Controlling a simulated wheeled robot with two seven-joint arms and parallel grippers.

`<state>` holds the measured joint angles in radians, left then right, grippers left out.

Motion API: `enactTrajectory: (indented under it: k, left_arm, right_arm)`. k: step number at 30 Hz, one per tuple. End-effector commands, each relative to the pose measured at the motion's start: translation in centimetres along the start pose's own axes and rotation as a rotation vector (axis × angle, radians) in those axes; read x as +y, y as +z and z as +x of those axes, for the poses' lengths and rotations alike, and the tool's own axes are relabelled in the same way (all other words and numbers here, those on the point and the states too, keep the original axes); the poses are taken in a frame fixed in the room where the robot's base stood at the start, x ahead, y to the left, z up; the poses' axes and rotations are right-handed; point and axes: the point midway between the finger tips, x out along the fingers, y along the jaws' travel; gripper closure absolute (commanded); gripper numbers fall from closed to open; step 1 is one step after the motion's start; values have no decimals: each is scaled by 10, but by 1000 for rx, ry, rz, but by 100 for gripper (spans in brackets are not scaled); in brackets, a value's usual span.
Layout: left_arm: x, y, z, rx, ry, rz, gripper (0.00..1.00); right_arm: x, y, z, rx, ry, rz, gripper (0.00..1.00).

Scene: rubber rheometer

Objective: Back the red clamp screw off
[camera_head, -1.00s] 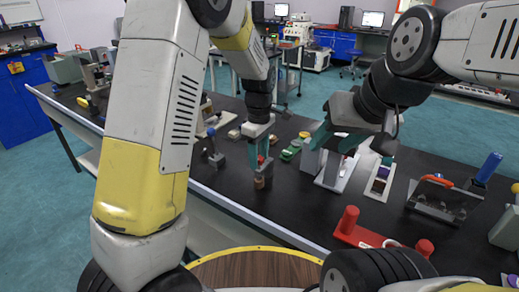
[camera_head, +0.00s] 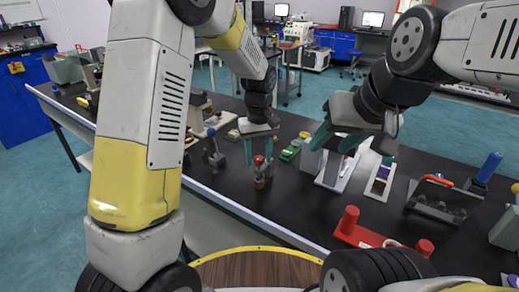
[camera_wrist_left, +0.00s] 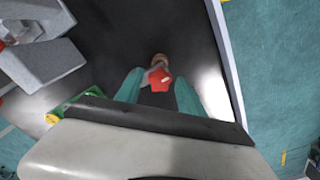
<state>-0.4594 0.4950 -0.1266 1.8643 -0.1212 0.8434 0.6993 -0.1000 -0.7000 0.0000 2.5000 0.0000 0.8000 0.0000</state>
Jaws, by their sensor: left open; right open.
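The red clamp screw (camera_head: 259,160) is a small red knob on top of a short brownish post (camera_head: 259,182) standing on the black bench. It also shows in the left wrist view (camera_wrist_left: 160,79), in front of the fingertips. My left gripper (camera_head: 259,157) points down over the screw. Its teal fingers are open, one on each side of the red knob, with visible gaps in the left wrist view. My right gripper (camera_head: 349,148) is open further right, over a light grey fixture (camera_head: 335,176).
A blue-topped grey stand (camera_head: 215,150) is left of the post, and a green piece (camera_head: 290,150) is behind it to the right. A red part with upright cylinders (camera_head: 365,237) lies at the front right. The bench's front edge (camera_head: 225,198) is close.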

Motion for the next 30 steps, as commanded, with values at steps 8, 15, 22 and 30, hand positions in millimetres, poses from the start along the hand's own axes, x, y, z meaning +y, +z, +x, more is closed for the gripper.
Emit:
enactTrajectory:
  k: [8, 15, 22, 30]
  left_arm:
    - [0, 0, 0, 0, 1, 256, 54]
    - [0, 0, 0, 0, 0, 471, 54]
    - [0, 0, 0, -1, 1, 749, 54]
    - [1, 0, 0, -1, -1, 863, 54]
  right_arm:
    - [0, 0, 0, 0, 0, 0, 54]
    - [0, 0, 0, 0, 0, 0, 54]
    - [0, 0, 0, 0, 0, 0, 54]
    - [0, 0, 0, 0, 0, 0, 54]
